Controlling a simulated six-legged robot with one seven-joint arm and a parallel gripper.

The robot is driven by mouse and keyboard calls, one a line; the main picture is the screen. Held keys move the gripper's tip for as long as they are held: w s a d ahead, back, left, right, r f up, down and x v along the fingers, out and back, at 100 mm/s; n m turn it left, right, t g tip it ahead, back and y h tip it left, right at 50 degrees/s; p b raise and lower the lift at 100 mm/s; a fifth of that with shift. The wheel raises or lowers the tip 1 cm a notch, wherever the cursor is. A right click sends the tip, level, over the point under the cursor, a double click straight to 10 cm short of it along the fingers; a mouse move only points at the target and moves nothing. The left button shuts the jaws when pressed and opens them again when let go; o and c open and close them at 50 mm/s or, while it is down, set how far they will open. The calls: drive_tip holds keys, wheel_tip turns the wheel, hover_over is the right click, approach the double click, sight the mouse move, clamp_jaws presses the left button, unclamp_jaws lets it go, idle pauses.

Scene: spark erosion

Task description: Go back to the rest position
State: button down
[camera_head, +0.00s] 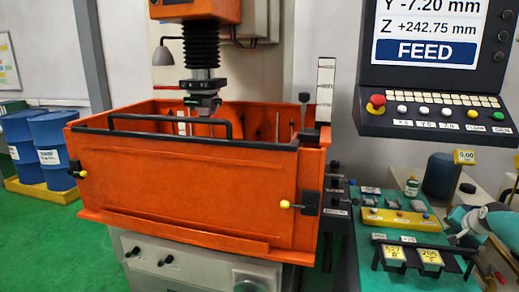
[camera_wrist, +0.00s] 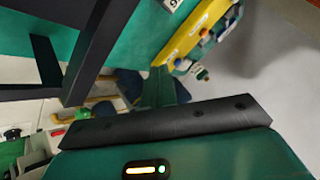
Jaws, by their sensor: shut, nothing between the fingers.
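My gripper (camera_wrist: 165,122) shows at the bottom of the wrist view as a dark bar with bolts in front of a green housing with a lit indicator. It is shut and nothing shows in its grasp; its fingertips are hard to make out. In the head view, part of my teal and grey arm (camera_head: 484,224) is at the right edge, above the green-topped bench. It is close to a dark stand (camera_head: 421,246) with two yellow labelled pieces. I cannot make out the fingers in the head view.
An orange machine tank (camera_head: 200,195) fills the middle of the head view, under a machine head (camera_head: 203,88). A control panel (camera_head: 440,110) hangs at upper right. A yellow block (camera_head: 398,219) lies on the bench. Blue drums (camera_head: 53,150) stand at left. Green floor is clear at lower left.

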drive_tip(key=w+a+r+n+g, duration=0.2)
drive_tip(key=w+a+n, duration=0.1)
drive_tip(key=a, duration=1.2)
drive_tip(key=s+a+r+n+g, duration=0.1)
drive_tip(key=s+a+n, duration=0.15)
drive_tip(key=a, duration=0.65)
drive_tip(key=s+a+r+n, duration=0.2)
drive_tip(key=s+a, duration=0.2)
drive_tip(key=a, duration=0.4)
drive_tip(key=s+a+r+n, duration=0.1)
drive_tip(key=s+a, duration=0.7)
drive_tip(key=s, duration=0.6)
drive_tip(key=s+a+r+n+y, duration=0.1)
drive_tip(key=s+a+n, duration=0.1)
drive_tip(key=s+a, duration=0.7)
drive_tip(key=s, duration=0.5)
drive_tip(key=shift+s+a+r+y, duration=0.2)
drive_tip(key=shift+a+y, duration=0.05)
drive_tip(key=shift+y, duration=0.05)
